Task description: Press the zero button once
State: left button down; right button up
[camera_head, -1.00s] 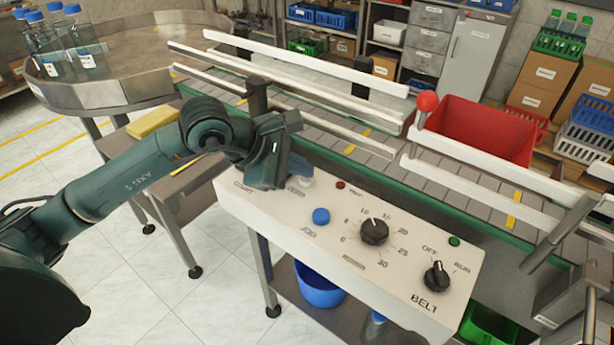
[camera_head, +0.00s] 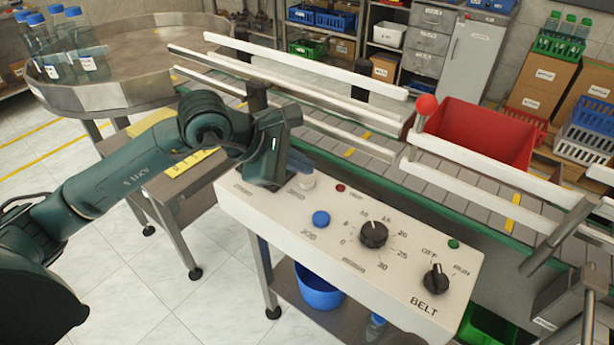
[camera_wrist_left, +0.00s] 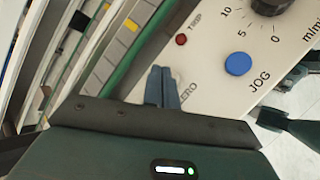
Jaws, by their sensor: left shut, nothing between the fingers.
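The white control panel (camera_head: 260,205) tilts along the front of the conveyor. A pale, short cylindrical button (camera_head: 307,181) stands beside a faint label at its upper left. In the left wrist view, the label ZERO (camera_wrist_left: 187,93) shows just right of my fingertips, and the button is mostly hidden behind the fingers. My left gripper (camera_head: 300,164) is shut and empty, with its fingertips right at this button. It also shows in the left wrist view (camera_wrist_left: 162,85). I cannot tell whether the tips touch the button. My right gripper is not in view.
A blue JOG button (camera_head: 321,218), a small red TRIP lamp (camera_head: 340,187), a black dial (camera_head: 373,234), and a BELT knob (camera_head: 436,279) share the panel. White guide rails (camera_head: 300,65) run behind it. A red bin (camera_head: 480,130) stands beyond the conveyor.

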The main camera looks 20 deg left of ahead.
aim_at(301, 182)
pick_arm(q)
jog(key=shift+r, duration=0.1)
jog(key=shift+r+p, duration=1.3)
jog(key=shift+r, duration=1.15)
